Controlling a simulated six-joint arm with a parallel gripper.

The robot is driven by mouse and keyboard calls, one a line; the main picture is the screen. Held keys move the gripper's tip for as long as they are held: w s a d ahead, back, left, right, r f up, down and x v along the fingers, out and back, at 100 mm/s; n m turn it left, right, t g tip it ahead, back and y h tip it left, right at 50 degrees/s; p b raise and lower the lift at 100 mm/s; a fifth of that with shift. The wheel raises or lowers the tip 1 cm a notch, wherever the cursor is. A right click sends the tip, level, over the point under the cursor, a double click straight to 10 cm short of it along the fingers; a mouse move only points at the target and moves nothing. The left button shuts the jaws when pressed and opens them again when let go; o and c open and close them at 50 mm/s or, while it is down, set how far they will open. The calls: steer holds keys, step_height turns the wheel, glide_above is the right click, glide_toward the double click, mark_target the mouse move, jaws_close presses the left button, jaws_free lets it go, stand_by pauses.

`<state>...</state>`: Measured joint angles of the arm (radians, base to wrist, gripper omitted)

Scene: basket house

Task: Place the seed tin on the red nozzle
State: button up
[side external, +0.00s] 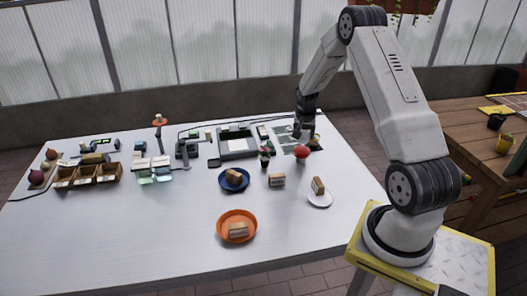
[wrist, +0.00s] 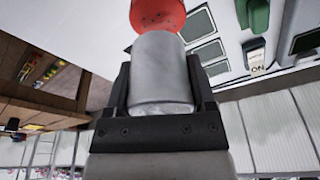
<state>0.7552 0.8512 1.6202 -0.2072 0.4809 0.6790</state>
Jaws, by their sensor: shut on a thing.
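In the wrist view my gripper (wrist: 160,88) is shut on a pale grey-white cylinder, the seed tin (wrist: 163,65), with one finger on each side of it. The red nozzle (wrist: 158,14) shows just past the far end of the tin; I cannot tell whether they touch. In the side view the red nozzle (side external: 301,151) is a rounded red head near the right back of the white table. My gripper (side external: 302,134) is close above it there, pointing down. The tin is too small and dark to make out in that view.
A blue bowl (side external: 222,183), an orange bowl (side external: 222,233) and a white plate (side external: 325,201) each hold a small block. Another block (side external: 277,181) lies between them. A small potted plant (side external: 265,155) stands left of the nozzle. A grey device (side external: 237,146) is behind. The front left table is clear.

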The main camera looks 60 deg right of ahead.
mark_target(303, 140)
steer(key=shift+a+x, duration=0.15)
steer(key=shift+x, duration=0.6)
steer(key=shift+a+x, duration=0.15)
steer(key=shift+x, duration=0.6)
steer(key=shift+s+f, duration=0.1)
steer(key=shift+f, duration=0.15)
steer(key=o, duration=1.3)
steer(key=shift+r, duration=0.15)
steer(key=shift+v, duration=6.05)
